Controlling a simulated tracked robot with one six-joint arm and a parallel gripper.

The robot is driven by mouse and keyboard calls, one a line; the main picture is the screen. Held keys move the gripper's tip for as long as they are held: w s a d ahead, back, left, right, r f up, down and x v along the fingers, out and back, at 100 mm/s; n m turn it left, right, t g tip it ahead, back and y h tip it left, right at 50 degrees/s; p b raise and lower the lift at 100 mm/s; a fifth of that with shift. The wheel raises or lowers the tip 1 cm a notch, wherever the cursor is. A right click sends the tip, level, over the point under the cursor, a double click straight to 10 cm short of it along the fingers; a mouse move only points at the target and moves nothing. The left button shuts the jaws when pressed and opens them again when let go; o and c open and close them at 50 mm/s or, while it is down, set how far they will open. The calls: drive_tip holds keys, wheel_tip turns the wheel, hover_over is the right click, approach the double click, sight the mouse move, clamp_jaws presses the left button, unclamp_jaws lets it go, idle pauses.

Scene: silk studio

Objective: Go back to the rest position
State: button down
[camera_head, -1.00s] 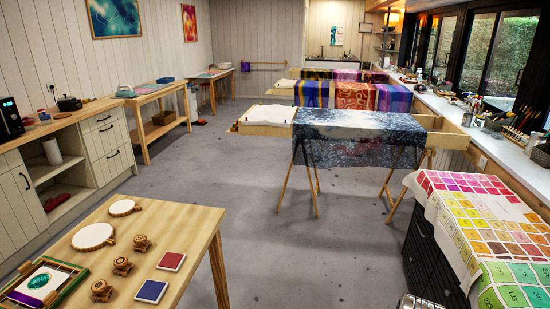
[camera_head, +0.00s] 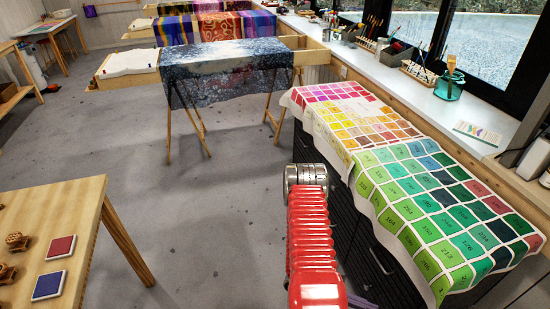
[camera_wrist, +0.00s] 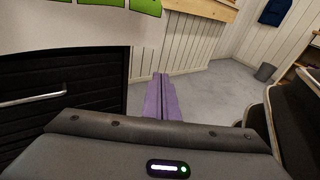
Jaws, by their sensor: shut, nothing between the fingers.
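My red ribbed arm (camera_head: 311,235) rises from the lower edge of the head view, beside the dark cabinet front and the colour-chart cloth. In the wrist view, the two purple fingers of my gripper (camera_wrist: 161,78) are pressed together with nothing between them. They point over the bare floor, to the right of the dark drawer front (camera_wrist: 60,85) and apart from it. In the head view most of my gripper is hidden or out of frame.
The colour-chart cloth (camera_head: 420,185) drapes over the dark cabinet close on the right. A wooden table (camera_head: 70,205) with stamps and ink pads stands at left. A trestle with dark cloth (camera_head: 225,75) is ahead. The grey floor (camera_head: 190,230) between them is clear.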

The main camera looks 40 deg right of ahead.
drive_tip(key=w+a+r+m+t+y, duration=0.3)
drive_tip(key=w+a+r+m+t, duration=0.15)
drive_tip(key=w+a+r, duration=0.7)
drive_tip(key=w+a+r+m+t+y, duration=0.45)
drive_tip(key=w+a+r, duration=0.45)
drive_tip(key=r, duration=0.6)
drive_tip(key=a+r+n+t, duration=0.1)
drive_tip(key=a+r+t, duration=0.4)
drive_tip(key=r, duration=0.5)
drive_tip(key=a+r+n+t, duration=0.1)
drive_tip(key=a+r+t, duration=0.4)
drive_tip(key=a+r, duration=0.5)
drive_tip(key=shift+w+a+r, duration=0.25)
drive_tip(key=shift+w+r, duration=0.15)
drive_tip(key=shift+w, duration=0.05)
drive_tip(key=shift+a+y, duration=0.1)
drive_tip(key=shift+y, duration=0.15)
